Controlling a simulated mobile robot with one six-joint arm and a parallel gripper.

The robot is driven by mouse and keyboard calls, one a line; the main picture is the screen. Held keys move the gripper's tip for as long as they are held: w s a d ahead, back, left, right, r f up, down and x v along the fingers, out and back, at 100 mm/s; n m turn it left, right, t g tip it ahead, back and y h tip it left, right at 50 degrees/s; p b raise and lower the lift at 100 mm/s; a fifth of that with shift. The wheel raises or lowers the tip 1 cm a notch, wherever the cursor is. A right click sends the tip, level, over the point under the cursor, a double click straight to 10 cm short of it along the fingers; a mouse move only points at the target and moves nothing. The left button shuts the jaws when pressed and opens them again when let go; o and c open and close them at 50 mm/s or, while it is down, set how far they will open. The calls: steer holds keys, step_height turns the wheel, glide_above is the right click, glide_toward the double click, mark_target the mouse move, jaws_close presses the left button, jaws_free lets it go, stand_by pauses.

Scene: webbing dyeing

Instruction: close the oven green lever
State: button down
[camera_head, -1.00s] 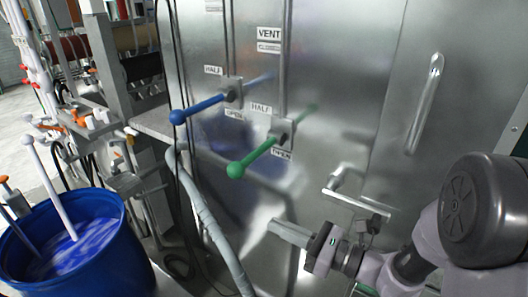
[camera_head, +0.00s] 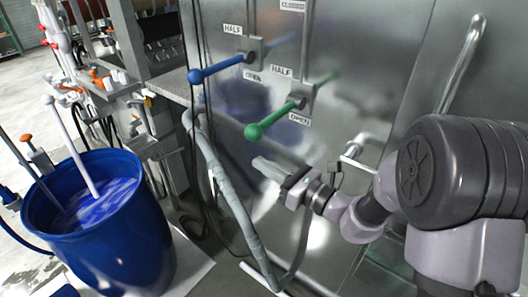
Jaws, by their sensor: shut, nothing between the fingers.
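The green lever (camera_head: 275,120) sticks out from a bracket on the steel oven front (camera_head: 365,70) and slants down to the left, ending in a green ball knob. Labels near its bracket read HALF above and OPEN below. My gripper (camera_head: 262,166) is shut and empty, a short way below the green knob and apart from it. Its fingers point left. The blue lever (camera_head: 220,69) sits higher and to the left, at a similar slant, beside its own HALF label.
A blue barrel (camera_head: 150,235) of blue liquid with a white rod stands at lower left. A grey hose (camera_head: 228,190) hangs left of my gripper. Valves and pipes (camera_head: 115,100) fill the upper left. A long door handle (camera_head: 461,60) is at upper right.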

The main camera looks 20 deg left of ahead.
steer(key=r, duration=0.4)
steer(key=shift+w+a, duration=0.15)
steer(key=shift+w, duration=0.25)
step_height(320, 180, up, 12)
steer(key=m+p, duration=0.7)
steer(key=p, duration=1.1)
steer(key=w+d+r+m+p, duration=0.3)
steer(key=w+r+m+p, duration=0.3)
steer(key=p, duration=0.9)
step_height(320, 180, up, 3)
steer(key=w, duration=0.2)
steer(key=shift+w+d+f+m+t+h, duration=0.15)
steer(key=shift+w+d+m+t+h, duration=0.15)
steer(key=shift+w+d+t+h, duration=0.1)
